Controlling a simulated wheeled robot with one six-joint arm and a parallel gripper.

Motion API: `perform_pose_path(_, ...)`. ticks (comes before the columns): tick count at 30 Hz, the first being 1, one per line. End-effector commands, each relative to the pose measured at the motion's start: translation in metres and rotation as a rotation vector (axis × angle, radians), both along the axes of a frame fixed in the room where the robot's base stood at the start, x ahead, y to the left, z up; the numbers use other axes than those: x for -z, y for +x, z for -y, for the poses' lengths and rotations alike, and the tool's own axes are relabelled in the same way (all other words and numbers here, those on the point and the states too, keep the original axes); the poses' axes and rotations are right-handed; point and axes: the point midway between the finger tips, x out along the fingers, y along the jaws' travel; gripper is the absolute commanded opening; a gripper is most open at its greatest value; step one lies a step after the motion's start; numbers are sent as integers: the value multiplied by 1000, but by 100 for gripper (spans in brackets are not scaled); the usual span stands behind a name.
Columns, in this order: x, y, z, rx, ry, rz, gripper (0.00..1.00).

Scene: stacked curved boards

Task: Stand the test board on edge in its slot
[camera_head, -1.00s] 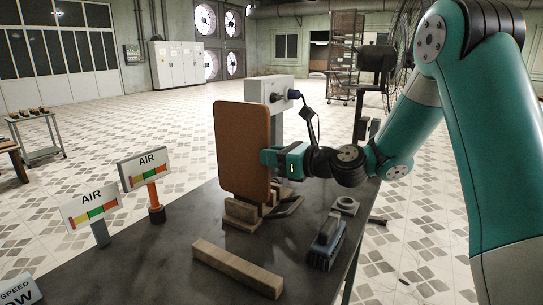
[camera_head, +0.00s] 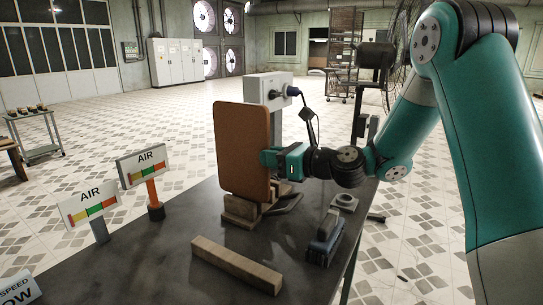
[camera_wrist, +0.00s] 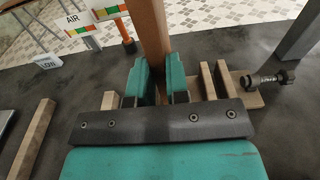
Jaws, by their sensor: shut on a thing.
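The test board (camera_head: 242,150) is a brown, round-cornered panel standing upright on edge in the head view. My gripper (camera_head: 272,158) is shut on its right edge. In the wrist view the board (camera_wrist: 148,35) is between the two teal fingers (camera_wrist: 160,80). The wooden slotted stand (camera_head: 240,212) is directly under the board. Its upright wooden strips (camera_wrist: 215,80) show to the right of the fingers in the wrist view. The board's lower edge is at the stand, partly hidden by the front block; I cannot tell how deep it sits.
A grey box with a dark knob (camera_head: 268,88) stands behind the board. A loose wooden bar (camera_head: 237,265) lies in front. A brush-like block (camera_head: 325,238) and a metal nut (camera_head: 344,202) lie at right. Two AIR signs (camera_head: 143,166) stand at left.

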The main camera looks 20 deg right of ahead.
Motion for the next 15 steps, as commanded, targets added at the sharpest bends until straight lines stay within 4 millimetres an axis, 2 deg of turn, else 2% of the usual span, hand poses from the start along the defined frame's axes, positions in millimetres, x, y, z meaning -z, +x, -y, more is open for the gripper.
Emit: perform_pose_path(15,13,0,0,0,2,1,0)
